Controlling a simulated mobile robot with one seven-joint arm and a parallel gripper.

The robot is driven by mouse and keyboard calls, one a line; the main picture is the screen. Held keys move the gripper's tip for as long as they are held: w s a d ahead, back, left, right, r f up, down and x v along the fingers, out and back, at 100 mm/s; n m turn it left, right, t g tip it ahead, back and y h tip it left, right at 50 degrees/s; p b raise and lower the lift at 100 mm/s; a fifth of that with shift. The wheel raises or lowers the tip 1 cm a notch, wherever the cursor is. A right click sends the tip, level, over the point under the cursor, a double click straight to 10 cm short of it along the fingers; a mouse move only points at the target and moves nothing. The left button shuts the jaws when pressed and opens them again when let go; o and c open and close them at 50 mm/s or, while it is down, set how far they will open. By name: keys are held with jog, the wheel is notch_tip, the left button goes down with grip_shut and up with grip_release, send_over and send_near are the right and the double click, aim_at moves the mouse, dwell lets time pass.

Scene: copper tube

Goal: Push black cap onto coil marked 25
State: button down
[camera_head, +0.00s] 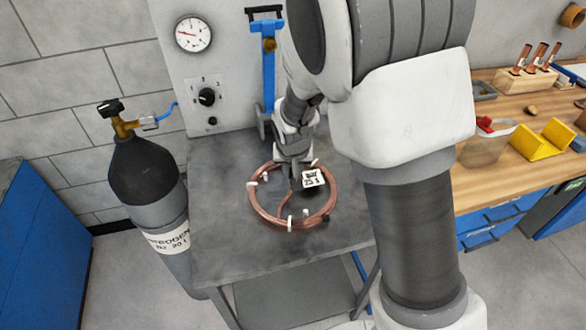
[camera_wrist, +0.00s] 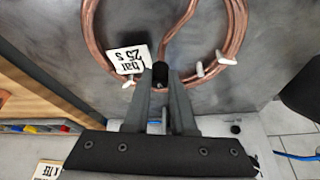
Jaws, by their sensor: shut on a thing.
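The copper coil (camera_head: 262,213) lies on the grey metal table, bound with several white ties. It also shows at the top of the wrist view (camera_wrist: 237,35). A white tag (camera_head: 313,178) on it reads 25; in the wrist view the tag (camera_wrist: 128,59) appears upside down. One tube end (camera_wrist: 166,42) runs inward from the ring towards my gripper. My gripper (camera_head: 294,178) points down at the ring's inner area. In the wrist view its fingertips (camera_wrist: 160,78) are shut on the black cap (camera_wrist: 160,71), close to that tube end. Whether cap and tube touch is unclear.
A panel with a pressure gauge (camera_head: 193,34) and a knob (camera_head: 207,97) stands behind the table (camera_head: 225,170). A dark nitrogen cylinder (camera_head: 143,175) stands left. A wooden bench (camera_head: 490,178) with a yellow block (camera_head: 545,147) is right. The table's left part is clear.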

jog(key=shift+f+b, duration=0.4)
jog(key=shift+f, duration=0.1)
jog(key=c, duration=0.7)
grip_release()
jog(key=shift+o, duration=0.2)
jog(key=shift+r, duration=0.1)
jog(key=p+v, duration=0.2)
jog(key=v, duration=1.5)
jog(key=shift+r, duration=0.15)
jog(key=s+d+r, duration=0.3)
jog(key=s+d, duration=0.4)
jog(key=s, duration=0.1)
jog(key=s+d+r+t, duration=0.1)
jog(key=s+d+r, duration=0.3)
jog(key=s+d, duration=0.3)
jog(key=shift+s+d, duration=0.15)
jog(key=shift+s, duration=1.1)
